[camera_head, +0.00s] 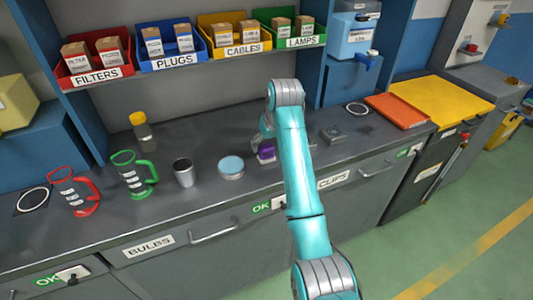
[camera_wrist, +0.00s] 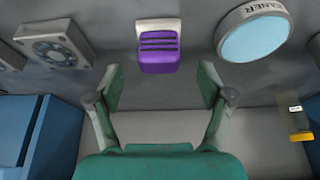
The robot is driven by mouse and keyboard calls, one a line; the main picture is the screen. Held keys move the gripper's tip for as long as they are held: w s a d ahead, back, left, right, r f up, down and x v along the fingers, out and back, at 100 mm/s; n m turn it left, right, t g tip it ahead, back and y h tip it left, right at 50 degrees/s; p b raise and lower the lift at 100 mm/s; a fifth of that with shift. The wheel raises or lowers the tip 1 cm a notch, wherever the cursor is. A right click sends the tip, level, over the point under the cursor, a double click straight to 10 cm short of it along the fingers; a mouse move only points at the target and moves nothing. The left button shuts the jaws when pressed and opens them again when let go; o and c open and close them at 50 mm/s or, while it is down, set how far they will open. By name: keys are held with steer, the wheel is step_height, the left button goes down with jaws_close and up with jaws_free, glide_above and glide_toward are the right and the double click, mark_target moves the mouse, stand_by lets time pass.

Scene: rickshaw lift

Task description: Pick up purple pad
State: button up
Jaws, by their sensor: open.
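The purple pad (camera_wrist: 159,52) lies on the grey counter. It has dark stripes on top and a pale part at one end. In the wrist view it is beyond my open fingertips, centred between them and apart from both. In the head view the purple pad (camera_head: 266,153) shows small beside my arm, partly hidden. My gripper (camera_wrist: 160,88) is open and empty. In the head view my gripper (camera_head: 262,136) is mostly behind the arm, low over the counter.
A round blue-topped tin (camera_head: 231,167) sits left of the pad, with a metal cup (camera_head: 184,172) further left. A grey fan-like block (camera_head: 333,134) lies to the right. Green (camera_head: 133,173) and red (camera_head: 75,190) handled jugs stand further left. Shelf bins (camera_head: 170,62) hang above the counter.

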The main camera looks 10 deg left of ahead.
mark_target(267, 147)
steer(key=shift+x, duration=2.25)
steer(key=shift+d, duration=0.1)
steer(key=c, duration=1.2)
steer(key=shift+r, duration=0.1)
